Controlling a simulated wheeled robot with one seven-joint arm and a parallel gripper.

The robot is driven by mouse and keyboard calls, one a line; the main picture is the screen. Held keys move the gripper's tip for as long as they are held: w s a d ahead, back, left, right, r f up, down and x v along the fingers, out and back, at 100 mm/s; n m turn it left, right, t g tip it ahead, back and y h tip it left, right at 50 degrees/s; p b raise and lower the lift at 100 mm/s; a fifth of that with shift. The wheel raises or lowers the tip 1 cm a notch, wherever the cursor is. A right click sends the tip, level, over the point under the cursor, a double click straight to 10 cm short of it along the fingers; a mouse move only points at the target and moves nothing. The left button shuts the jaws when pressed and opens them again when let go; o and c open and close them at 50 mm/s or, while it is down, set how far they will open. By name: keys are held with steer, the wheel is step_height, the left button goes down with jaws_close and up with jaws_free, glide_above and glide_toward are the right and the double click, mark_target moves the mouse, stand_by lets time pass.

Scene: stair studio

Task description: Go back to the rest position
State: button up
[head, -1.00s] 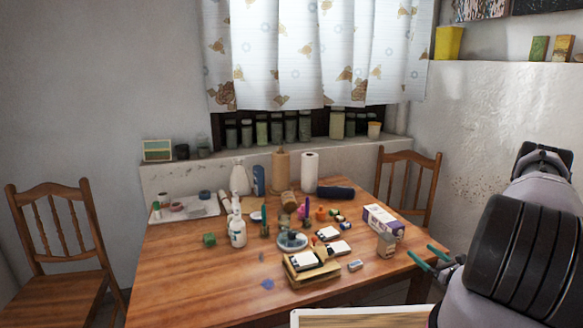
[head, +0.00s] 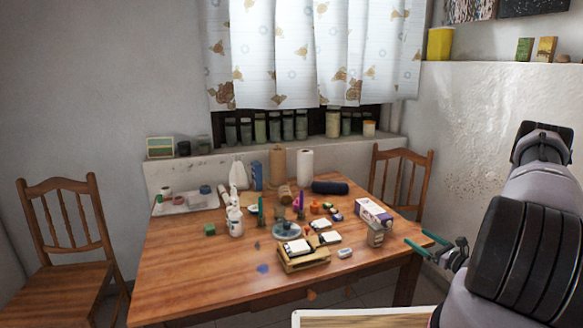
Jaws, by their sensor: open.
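My gripper (head: 428,244) is at the right of the head view, at the end of my raised arm. Its two green fingers are apart with nothing between them. It is off the right front edge of the wooden table (head: 190,275), to the right of the grey tin (head: 375,234) and the white and purple carton (head: 374,213), apart from both.
The table holds a wooden box with white blocks (head: 303,258), a white bottle (head: 235,220), a paper roll (head: 305,169) and a dark blue roll (head: 330,188). Chairs stand at left (head: 66,250) and right (head: 402,185). The table's left front is bare.

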steer(key=s+a+r+n+g+y, duration=0.2)
steer(key=a+r+n+g, duration=0.5)
steer(key=r, duration=0.7)
steer(key=s+a+r+n+g+y, duration=0.25)
steer(key=a+r+n+g, duration=0.5)
steer(key=r, duration=0.65)
steer(key=s+a+r+n+t+h, duration=0.2)
steer(key=s+r+n+h, duration=0.3)
steer(key=s+r, duration=0.4)
steer(key=s+a+r+n+t+h, duration=0.2)
steer(key=s+r+n+h, duration=0.4)
steer(key=s+r, duration=0.4)
steer(key=shift+s+a+r+t, duration=0.15)
steer(key=shift+s+a+t, duration=0.1)
steer(key=shift+s+t, duration=0.75)
steer(key=shift+s, duration=0.15)
steer(key=shift+c, duration=0.3)
